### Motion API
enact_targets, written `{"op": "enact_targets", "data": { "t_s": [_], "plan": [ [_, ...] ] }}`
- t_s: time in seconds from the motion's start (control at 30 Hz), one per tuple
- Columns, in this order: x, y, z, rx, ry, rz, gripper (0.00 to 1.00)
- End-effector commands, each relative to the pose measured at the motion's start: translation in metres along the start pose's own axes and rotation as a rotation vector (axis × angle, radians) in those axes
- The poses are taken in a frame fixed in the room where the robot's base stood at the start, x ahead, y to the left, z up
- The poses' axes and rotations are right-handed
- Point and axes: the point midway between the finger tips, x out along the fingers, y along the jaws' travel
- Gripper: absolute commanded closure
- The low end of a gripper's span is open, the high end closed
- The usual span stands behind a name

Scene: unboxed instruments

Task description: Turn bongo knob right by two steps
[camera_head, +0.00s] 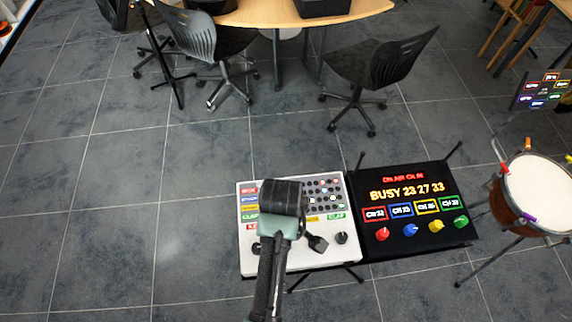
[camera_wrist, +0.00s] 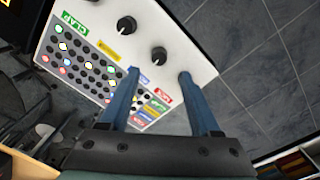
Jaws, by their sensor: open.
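A white instrument panel (camera_head: 350,256) with small round buttons and coloured labels stands in front of me. Its black knobs show along the near edge: a right knob (camera_head: 342,238) near a green CLAP label, and a left one (camera_head: 256,248), partly hidden. My gripper (camera_wrist: 158,73) is open, with two blue fingers pointing over the panel. In the wrist view a black knob (camera_wrist: 158,54) lies just beyond and between the fingertips, with no clear contact. Another knob (camera_wrist: 126,25) is farther up, near the CLAP label. No bongo label is legible.
A black panel (camera_head: 419,190) with lit text and coloured knobs adjoins on the right. A drum (camera_head: 535,185) on a stand is farther right. Office chairs (camera_head: 372,68) and a wooden table (camera_head: 345,14) are behind. The tiled floor to the left is clear.

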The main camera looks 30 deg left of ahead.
Motion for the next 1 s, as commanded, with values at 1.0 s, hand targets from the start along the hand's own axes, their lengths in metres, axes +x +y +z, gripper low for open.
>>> {"op": "enact_targets", "data": {
  "t_s": [1.0],
  "plan": [
    [0.08,0.001,0.0,0.001,0.001,0.002,0.6]
  ]
}}
